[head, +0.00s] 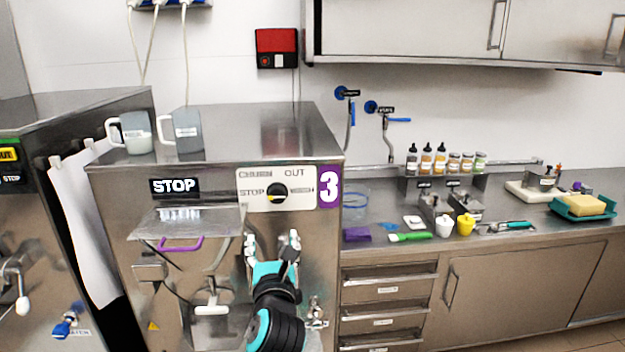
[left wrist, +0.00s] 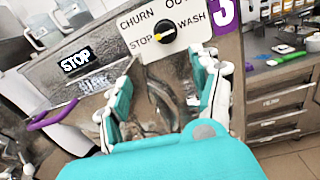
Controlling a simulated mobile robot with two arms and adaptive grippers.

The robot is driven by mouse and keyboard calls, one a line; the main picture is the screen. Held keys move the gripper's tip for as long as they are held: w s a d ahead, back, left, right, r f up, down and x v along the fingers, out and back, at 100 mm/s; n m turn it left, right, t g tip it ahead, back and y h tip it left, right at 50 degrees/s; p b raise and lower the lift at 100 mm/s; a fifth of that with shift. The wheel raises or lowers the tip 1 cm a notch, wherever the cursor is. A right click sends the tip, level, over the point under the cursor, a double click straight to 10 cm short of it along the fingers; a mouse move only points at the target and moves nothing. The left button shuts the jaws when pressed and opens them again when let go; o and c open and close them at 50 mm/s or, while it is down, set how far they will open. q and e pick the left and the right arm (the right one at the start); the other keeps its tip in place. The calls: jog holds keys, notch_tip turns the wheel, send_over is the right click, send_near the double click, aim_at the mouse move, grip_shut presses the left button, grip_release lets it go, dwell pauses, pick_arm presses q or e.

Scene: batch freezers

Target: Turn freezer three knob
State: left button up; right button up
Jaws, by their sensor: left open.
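The freezer three knob (head: 277,191) is a black round dial with a yellow mark, on a white plate (head: 300,178) labelled CHURN, OUT, WASH and STOP. The yellow mark points toward STOP. The knob also shows in the left wrist view (left wrist: 164,33), above and between my fingers. My left gripper (head: 273,240) is open and empty, below the knob in front of the freezer's steel face (head: 215,185). In the left wrist view my gripper (left wrist: 165,95) has its fingers spread, apart from the knob. My right gripper is not in view.
A clear hopper lid with a purple handle (head: 181,243) projects left of my gripper. Two grey pitchers (head: 187,130) stand on the freezer top. A purple "3" sign (head: 329,186) borders the plate. A counter with bottles (head: 440,158) and tools lies to the right.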

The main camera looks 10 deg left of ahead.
pick_arm(q)
notch_tip(320, 180, up, 2)
jog(key=d, duration=0.1)
jog(key=p, duration=0.3)
send_near(277, 195)
jog(key=shift+n+h, duration=0.3)
jog(key=shift+n, duration=0.1)
jog(key=p+x, duration=0.2)
jog(key=x, duration=0.7)
jog(key=shift+a, duration=0.15)
jog(key=shift+s, duration=0.1)
jog(key=shift+c, duration=0.2)
jog(key=c, duration=1.1)
